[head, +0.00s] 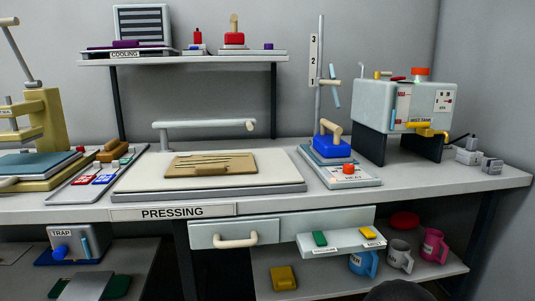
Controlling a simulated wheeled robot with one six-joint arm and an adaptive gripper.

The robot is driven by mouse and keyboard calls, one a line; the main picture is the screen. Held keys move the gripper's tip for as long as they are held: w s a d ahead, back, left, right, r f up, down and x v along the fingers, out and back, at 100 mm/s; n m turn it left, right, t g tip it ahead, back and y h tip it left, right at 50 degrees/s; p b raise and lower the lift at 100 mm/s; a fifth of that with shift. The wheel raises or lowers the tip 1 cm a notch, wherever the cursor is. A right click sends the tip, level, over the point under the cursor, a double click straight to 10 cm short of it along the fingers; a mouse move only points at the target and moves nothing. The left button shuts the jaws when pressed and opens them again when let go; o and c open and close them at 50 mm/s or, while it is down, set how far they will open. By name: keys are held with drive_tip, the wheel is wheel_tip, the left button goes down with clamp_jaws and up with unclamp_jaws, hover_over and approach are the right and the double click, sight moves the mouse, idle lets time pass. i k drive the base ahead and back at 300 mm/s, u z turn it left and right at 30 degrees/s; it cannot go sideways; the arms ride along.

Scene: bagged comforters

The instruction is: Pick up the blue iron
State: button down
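The blue iron (331,147) stands on the right part of the pressing table, on a pale base labelled HEAT (365,182). It has a blue body and a tan handle on top. A tall grey post with a plate marked 1, 2 and 3 rises just behind it. A red knob (348,169) sits on the base in front of the iron. My gripper is not in view, and nothing is seen touching the iron.
A pressing board (130,187) with a tan cloth (211,164) lies left of the iron. A white tank machine (424,104) on dark legs stands to its right.

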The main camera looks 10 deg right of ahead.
sight(329, 148)
drive_tip(key=k, duration=0.5)
drive_tip(key=z, duration=1.3)
drive_tip(key=i, duration=1.1)
drive_tip(key=u, duration=0.4)
